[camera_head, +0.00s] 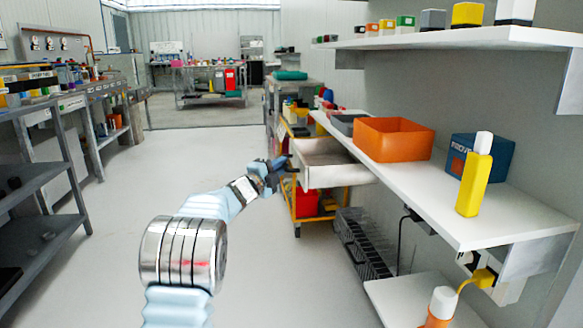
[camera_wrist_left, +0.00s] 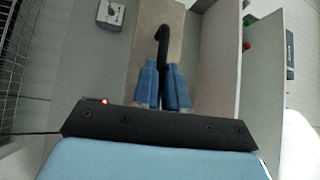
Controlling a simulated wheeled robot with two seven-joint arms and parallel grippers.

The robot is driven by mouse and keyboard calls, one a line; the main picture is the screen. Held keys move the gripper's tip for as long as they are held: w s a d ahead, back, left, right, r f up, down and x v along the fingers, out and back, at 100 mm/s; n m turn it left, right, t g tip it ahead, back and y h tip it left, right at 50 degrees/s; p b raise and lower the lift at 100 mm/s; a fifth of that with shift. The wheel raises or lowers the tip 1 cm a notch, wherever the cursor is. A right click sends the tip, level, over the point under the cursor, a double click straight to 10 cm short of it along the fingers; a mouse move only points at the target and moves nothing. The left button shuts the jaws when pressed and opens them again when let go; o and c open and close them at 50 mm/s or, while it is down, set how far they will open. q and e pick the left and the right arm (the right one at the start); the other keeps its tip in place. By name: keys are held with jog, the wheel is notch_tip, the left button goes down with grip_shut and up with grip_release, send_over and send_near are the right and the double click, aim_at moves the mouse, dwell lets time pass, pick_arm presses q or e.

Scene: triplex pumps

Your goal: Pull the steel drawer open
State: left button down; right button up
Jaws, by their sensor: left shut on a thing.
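The steel drawer (camera_head: 328,174) is under the white counter in the head view, standing out from the counter's edge, with part of its open top showing. My left gripper (camera_head: 284,166) is at the drawer's front. In the left wrist view, the blue fingers of my left gripper (camera_wrist_left: 163,84) are shut on the drawer's dark curved handle (camera_wrist_left: 163,40), whose upper end rises above the fingertips. The fingers hide the handle's lower part. My right gripper is not in view.
An orange bin (camera_head: 394,139), a blue box (camera_head: 481,158) and a yellow bottle (camera_head: 474,185) stand on the white counter (camera_head: 440,210). A yellow-framed cart with a red bin (camera_head: 307,202) stands behind the drawer. The floor (camera_head: 190,160) left of the drawer is clear.

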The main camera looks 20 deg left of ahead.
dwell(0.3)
pick_arm(q)
jog(key=c, duration=1.2)
grip_release()
jog(key=shift+o, duration=0.2)
jog(key=v, duration=1.4)
jog(key=shift+r, duration=0.1)
